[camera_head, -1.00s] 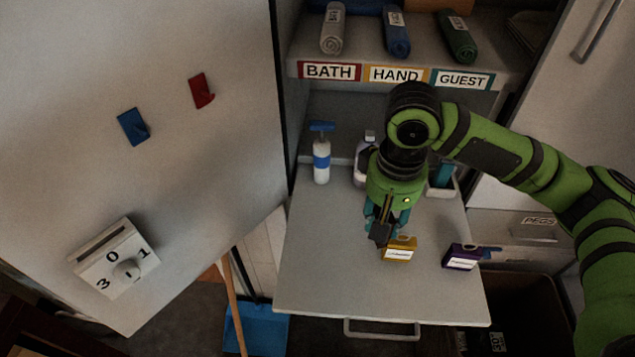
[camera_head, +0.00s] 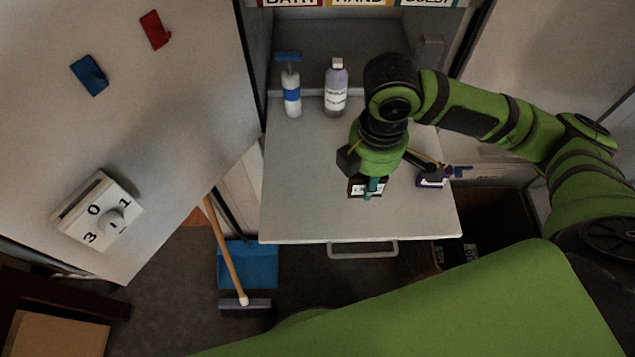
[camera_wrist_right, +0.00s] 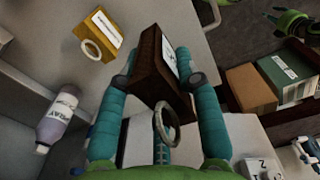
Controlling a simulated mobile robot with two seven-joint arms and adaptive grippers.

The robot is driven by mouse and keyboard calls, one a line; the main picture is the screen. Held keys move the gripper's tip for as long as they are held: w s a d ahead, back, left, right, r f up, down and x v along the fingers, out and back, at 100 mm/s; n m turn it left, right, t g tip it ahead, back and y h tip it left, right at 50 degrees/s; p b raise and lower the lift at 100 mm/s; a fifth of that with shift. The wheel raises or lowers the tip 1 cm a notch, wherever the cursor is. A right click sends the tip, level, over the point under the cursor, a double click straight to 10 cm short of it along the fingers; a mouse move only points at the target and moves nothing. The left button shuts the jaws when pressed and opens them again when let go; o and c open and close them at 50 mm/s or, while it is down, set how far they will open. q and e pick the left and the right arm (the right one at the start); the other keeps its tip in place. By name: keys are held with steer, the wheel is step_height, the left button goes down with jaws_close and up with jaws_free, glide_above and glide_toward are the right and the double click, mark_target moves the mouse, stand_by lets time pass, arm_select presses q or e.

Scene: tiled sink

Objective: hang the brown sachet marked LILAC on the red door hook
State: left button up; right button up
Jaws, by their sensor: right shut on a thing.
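A dark brown sachet (camera_head: 355,190) with a white label is between the fingers of my right gripper (camera_head: 370,184), which is shut on it over the pull-out shelf. In the right wrist view, the brown sachet (camera_wrist_right: 150,55) sits between the teal fingers (camera_wrist_right: 157,72), and its pale ring (camera_wrist_right: 165,122) hangs toward the camera. Its label is too oblique to read. The red hook (camera_head: 155,30) is on the pale door at the upper left, bare and far from the gripper.
A blue hook (camera_head: 88,75) and a number dial box (camera_head: 97,210) are on the door. A purple sachet (camera_head: 432,181) and yellow sachet (camera_wrist_right: 98,32) lie on the shelf (camera_head: 300,205). A pump bottle (camera_head: 291,95) and lilac bottle (camera_head: 336,90) stand behind. A broom (camera_head: 225,250) leans below.

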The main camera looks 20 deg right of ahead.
steer(key=shift+w, duration=0.1)
steer(key=w+a+f, duration=0.2)
steer(key=w, duration=0.1)
steer(key=w+a+f+p, duration=0.1)
steer(key=w+a+f, duration=0.1)
steer(key=w, duration=0.1)
steer(key=w+a+f+p, duration=0.1)
steer(key=w+a+f, duration=0.1)
steer(key=w+f, duration=0.1)
steer(key=shift+w, duration=0.45)
steer(key=shift+f, duration=0.35)
steer(key=shift+f+p, duration=0.85)
steer(key=shift+p, duration=0.35)
steer(key=shift+f, duration=0.65)
steer(key=shift+f, duration=0.15)
steer(key=o, duration=1.1)
